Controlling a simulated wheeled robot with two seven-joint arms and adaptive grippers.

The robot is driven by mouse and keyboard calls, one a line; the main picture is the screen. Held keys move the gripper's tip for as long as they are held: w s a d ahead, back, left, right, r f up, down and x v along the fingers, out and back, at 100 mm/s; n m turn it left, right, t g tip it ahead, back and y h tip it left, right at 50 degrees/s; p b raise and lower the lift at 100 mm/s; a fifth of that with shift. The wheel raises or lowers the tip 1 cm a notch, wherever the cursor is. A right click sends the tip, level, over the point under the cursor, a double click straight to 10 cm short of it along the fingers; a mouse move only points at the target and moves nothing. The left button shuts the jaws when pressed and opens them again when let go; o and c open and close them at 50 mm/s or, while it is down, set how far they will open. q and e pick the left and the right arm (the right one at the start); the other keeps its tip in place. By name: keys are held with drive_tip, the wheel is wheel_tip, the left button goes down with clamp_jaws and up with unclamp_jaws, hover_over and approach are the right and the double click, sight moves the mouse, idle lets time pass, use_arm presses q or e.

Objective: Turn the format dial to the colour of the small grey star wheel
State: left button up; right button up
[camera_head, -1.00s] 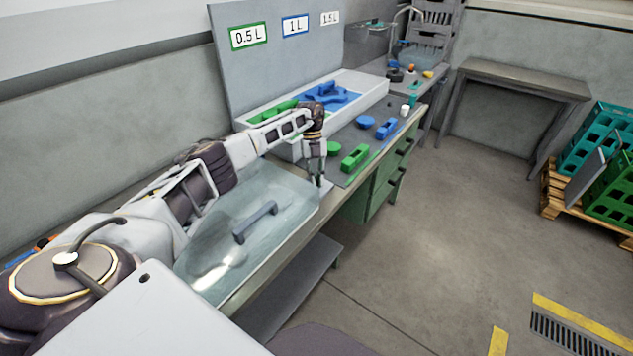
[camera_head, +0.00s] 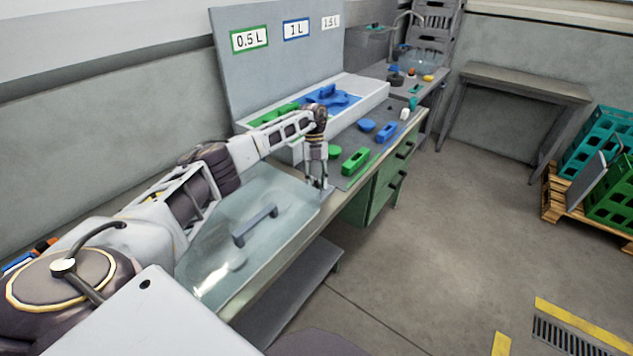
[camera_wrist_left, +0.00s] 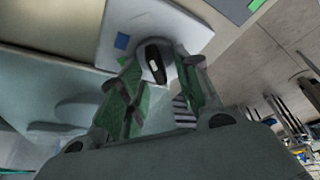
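In the left wrist view, the format dial (camera_wrist_left: 153,62) is a dark rounded knob with a short white line. In the head view, my left gripper (camera_head: 318,188) points down at the machine's right end, and the dial is hidden. I cannot make out a small grey star wheel. My right gripper is out of view.
A clear cover (camera_head: 205,262) with a grey handle (camera_head: 255,226) lies below my left arm. A board behind carries a green 0.5 L label (camera_head: 249,39), a blue 1 L label (camera_head: 296,29) and a 1.5 L label (camera_head: 331,22). Green and blue parts lie beyond the gripper.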

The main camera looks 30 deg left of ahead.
use_arm(q)
drive_tip(key=v, duration=1.2)
idle(0.6)
idle(0.5)
drive_tip(key=shift+f, duration=0.15)
